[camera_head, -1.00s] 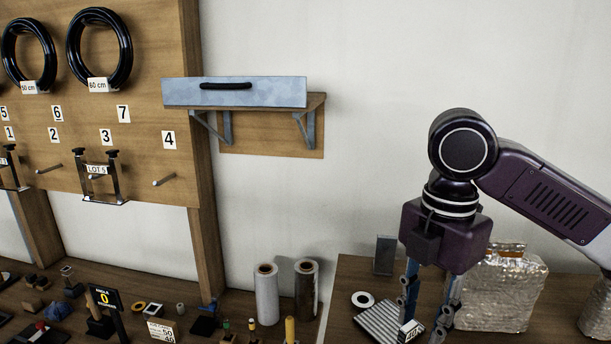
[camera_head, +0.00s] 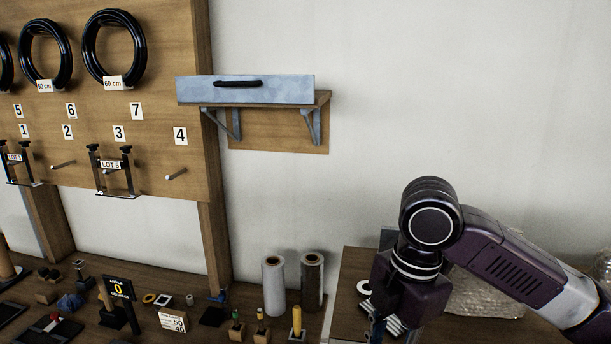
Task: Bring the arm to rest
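My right arm comes in from the right, dark purple with a round joint, and bends down over the right-hand table (camera_head: 347,290). My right gripper (camera_head: 392,331) points down at the bottom edge of the view. Its fingertips are cut off, so I cannot see whether it is open or holds anything. My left arm and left gripper are not in view.
A grey box (camera_head: 245,90) with a black handle sits on a wall shelf (camera_head: 320,100). A pegboard (camera_head: 165,60) holds black hoses. Two rolls (camera_head: 273,287) and small tools stand on the left bench. My arm partly hides a silvery wrapped package (camera_head: 485,298).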

